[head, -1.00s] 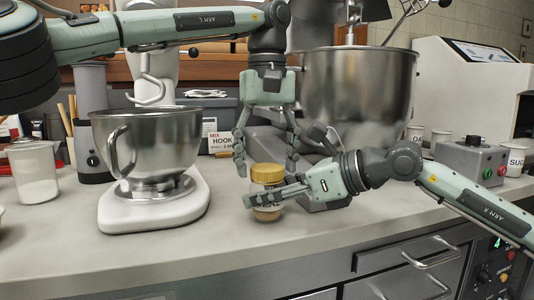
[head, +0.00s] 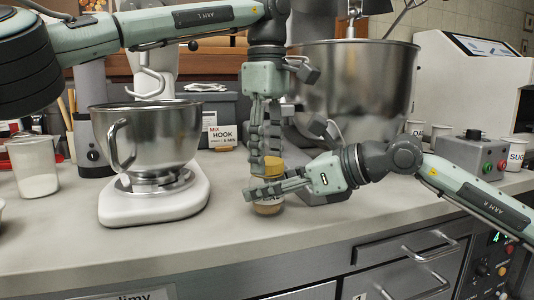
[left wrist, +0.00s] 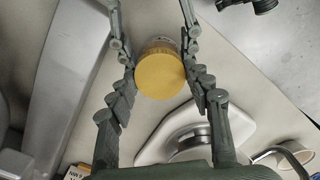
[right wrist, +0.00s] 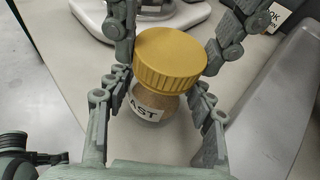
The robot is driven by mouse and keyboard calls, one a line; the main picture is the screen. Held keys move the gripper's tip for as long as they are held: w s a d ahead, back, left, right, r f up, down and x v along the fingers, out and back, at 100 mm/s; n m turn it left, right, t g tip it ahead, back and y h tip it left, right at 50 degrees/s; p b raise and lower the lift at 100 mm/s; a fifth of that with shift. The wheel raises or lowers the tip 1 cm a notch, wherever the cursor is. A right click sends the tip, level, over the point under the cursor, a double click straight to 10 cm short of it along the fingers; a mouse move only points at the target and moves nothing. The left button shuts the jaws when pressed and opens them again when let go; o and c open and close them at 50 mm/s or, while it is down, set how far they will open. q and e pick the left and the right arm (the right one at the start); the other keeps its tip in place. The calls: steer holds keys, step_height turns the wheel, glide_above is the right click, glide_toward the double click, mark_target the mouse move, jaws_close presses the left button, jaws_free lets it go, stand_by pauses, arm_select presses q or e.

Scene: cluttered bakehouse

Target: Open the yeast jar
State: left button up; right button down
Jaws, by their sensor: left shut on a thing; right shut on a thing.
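The yeast jar (right wrist: 148,107) stands upright on the counter, with a white label and a ridged yellow lid (right wrist: 170,60). In the head view its base (head: 267,209) shows below my right gripper, and fingers hide much of the rest. My right gripper (head: 262,188) comes in from the right and is shut on the jar's body, its fingers on both sides in the right wrist view. My left gripper (head: 265,172) points straight down from above and is shut on the lid, which sits between its fingers in the left wrist view (left wrist: 160,77).
A white stand mixer with a steel bowl (head: 147,140) stands left of the jar. A large steel bowl (head: 355,90) is behind it on the right. A measuring jug (head: 34,168) is at far left. A control box (head: 470,157) stands at right. The counter's front strip is clear.

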arm_select(q)
steer(key=n, duration=0.7)
steer(key=shift+n, duration=0.4)
steer(key=n, duration=0.4)
steer(key=shift+n, duration=0.4)
steer(key=n, duration=1.4)
steer(key=shift+r, duration=0.1)
steer(key=shift+r, duration=0.1)
steer(key=shift+r, duration=1)
steer(key=shift+r, duration=2)
